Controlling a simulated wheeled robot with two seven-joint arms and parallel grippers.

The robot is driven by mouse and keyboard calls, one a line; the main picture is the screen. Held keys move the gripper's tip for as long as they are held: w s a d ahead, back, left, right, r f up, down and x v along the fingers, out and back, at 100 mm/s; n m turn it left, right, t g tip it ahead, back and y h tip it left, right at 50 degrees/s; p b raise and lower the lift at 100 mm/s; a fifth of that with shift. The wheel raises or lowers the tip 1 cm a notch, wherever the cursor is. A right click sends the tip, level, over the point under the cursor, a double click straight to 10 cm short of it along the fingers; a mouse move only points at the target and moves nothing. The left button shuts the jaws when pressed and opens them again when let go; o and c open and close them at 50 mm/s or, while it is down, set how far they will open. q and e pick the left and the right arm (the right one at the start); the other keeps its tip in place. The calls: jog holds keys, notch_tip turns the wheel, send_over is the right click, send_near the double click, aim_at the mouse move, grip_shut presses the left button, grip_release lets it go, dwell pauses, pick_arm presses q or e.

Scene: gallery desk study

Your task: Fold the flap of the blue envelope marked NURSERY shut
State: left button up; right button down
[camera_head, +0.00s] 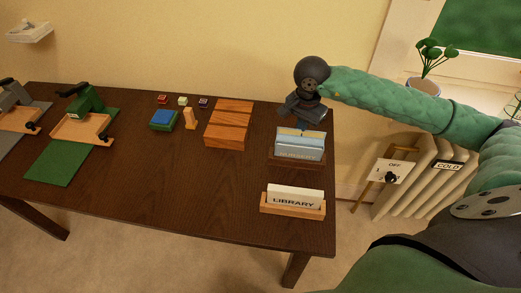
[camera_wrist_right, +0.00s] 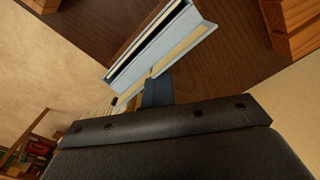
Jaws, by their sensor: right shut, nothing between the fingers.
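The light blue envelope marked NURSERY (camera_head: 299,155) stands upright in a dark wooden holder (camera_head: 297,163) near the desk's right end. Its blue and cream upper edges and a dark gap show in the right wrist view (camera_wrist_right: 150,48). I cannot tell the flap's exact angle. My right gripper (camera_head: 302,124) is shut and empty, pointing down just behind the envelope's top edge. In the right wrist view its fingertips (camera_wrist_right: 157,90) are close to the envelope; whether they touch is unclear. My left gripper is out of view.
A cream LIBRARY envelope (camera_head: 294,196) stands in a lighter wooden holder in front. Wooden blocks (camera_head: 228,124), a blue-and-green stack (camera_head: 164,120), several small cubes and a green press (camera_head: 83,112) lie left. A radiator (camera_head: 430,180) stands right. The desk's front middle is clear.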

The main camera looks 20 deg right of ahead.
jog(key=shift+s+a+f, duration=0.5)
jog(key=shift+s+f, duration=0.2)
jog(key=shift+w+d+r+p, duration=0.1)
jog(key=shift+r+p, duration=0.1)
jog(key=shift+r, duration=0.3)
jog(key=shift+w+r+p, duration=0.1)
jog(key=shift+r+p, duration=0.05)
jog(key=shift+r, duration=0.3)
jog(key=r, duration=0.1)
jog(key=s+r, duration=0.1)
jog(key=shift+a+r, duration=0.25)
jog(key=shift+r, duration=0.1)
jog(key=shift+w+d+r+p, duration=0.25)
jog(key=shift+w+r+p, duration=0.1)
jog(key=shift+w, duration=0.1)
jog(key=shift+w+d+r, duration=0.1)
jog(key=shift+r, duration=0.9)
jog(key=shift+r+p, duration=0.3)
jog(key=shift+r, duration=0.45)
